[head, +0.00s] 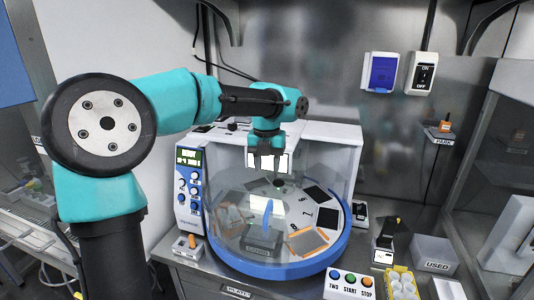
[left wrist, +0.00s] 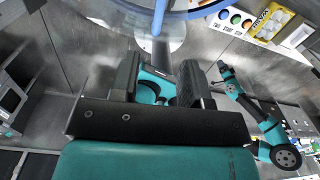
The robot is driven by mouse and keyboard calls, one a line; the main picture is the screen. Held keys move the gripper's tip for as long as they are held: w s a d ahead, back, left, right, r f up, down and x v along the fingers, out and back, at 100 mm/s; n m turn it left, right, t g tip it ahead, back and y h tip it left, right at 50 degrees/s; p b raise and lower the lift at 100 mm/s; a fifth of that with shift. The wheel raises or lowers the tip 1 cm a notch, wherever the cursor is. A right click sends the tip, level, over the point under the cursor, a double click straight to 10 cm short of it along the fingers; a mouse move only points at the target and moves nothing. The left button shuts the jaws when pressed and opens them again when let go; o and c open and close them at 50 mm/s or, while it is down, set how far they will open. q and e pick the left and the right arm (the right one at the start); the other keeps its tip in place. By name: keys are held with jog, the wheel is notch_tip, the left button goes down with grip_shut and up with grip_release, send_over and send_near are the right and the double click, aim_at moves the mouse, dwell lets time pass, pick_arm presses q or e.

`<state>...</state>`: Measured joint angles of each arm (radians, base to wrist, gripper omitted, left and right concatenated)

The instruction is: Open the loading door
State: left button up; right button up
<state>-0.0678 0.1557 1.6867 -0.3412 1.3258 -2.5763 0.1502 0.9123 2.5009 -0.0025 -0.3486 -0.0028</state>
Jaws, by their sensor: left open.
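The loading machine has a clear rounded cover (head: 228,200) over a blue round base (head: 285,270). A blue upright handle (head: 268,213) stands at the front of the clear cover; I take this to be the loading door, and it looks closed. A blue upright strip, likely the handle, shows in the left wrist view (left wrist: 160,16), beyond the fingertips. My left gripper (head: 268,163) points down above the handle, open and empty, apart from it. Its two dark fingers (left wrist: 158,75) stand apart in the left wrist view. My right gripper is not seen in the head view.
A control panel (head: 190,190) with a green display is left of the cover. A button box (head: 350,285) sits in front at right. A yellow rack (head: 402,284) and a grey USED box (head: 433,254) are further right. A steel wall (head: 400,140) stands behind.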

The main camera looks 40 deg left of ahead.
pick_arm(q)
jog(key=shift+r, duration=1.75)
jog(key=shift+f, duration=0.15)
